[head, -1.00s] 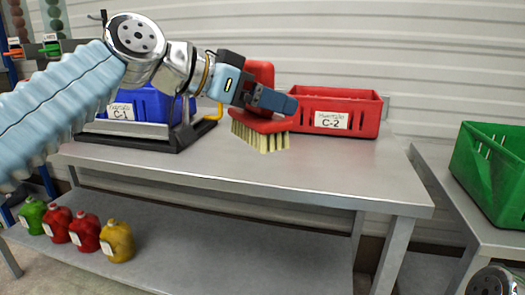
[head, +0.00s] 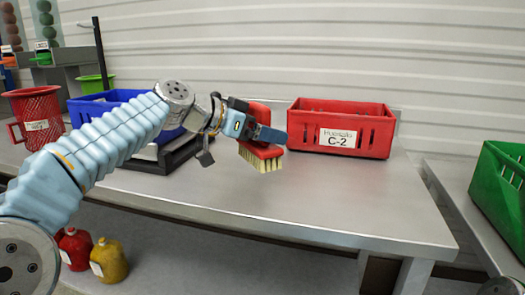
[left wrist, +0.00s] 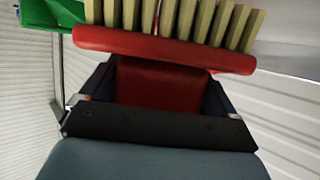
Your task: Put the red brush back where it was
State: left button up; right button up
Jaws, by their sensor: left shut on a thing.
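The red brush (head: 260,151) has a red body and pale yellow bristles that point down. My left gripper (head: 262,131) is shut on its upper red part and holds it over the grey table (head: 300,200), to the left of the red crate. In the left wrist view the brush (left wrist: 165,48) lies across the top, with its red grip between my left fingers. Whether the bristles touch the table I cannot tell. The red crate (head: 374,134) carries a C-2 label and stands at the table's back. Only a small bit of my right arm shows at the bottom right corner.
A blue crate (head: 88,112) in a dark frame stands left, behind my left arm. A red basket (head: 38,112) is at the far left. A green crate (head: 500,185) sits on another table at right. The table's front middle is clear. Bottles (head: 108,262) stand on the lower shelf.

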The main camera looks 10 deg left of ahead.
pick_arm(q)
jog(key=shift+w+a+f, duration=0.2)
jog(key=shift+w+f, duration=0.25)
jog(key=shift+f, duration=0.15)
jog(key=f, duration=0.2)
jog(key=w+f, duration=0.1)
jog(key=f, duration=0.1)
jog(key=shift+w+a+b, duration=0.15)
jog(key=shift+a+b, duration=0.05)
jog(key=shift+b, duration=0.1)
jog(key=shift+f, duration=0.3)
jog(key=shift+f, duration=0.1)
jog(key=o, duration=1)
jog(key=shift+c, duration=0.2)
jog(key=shift+s+a+r, duration=0.2)
jog(key=shift+a, duration=0.05)
jog(key=b+v, duration=0.1)
jog(key=v, duration=1)
jog(key=shift+s+b, duration=0.2)
jog(key=shift+b, duration=0.1)
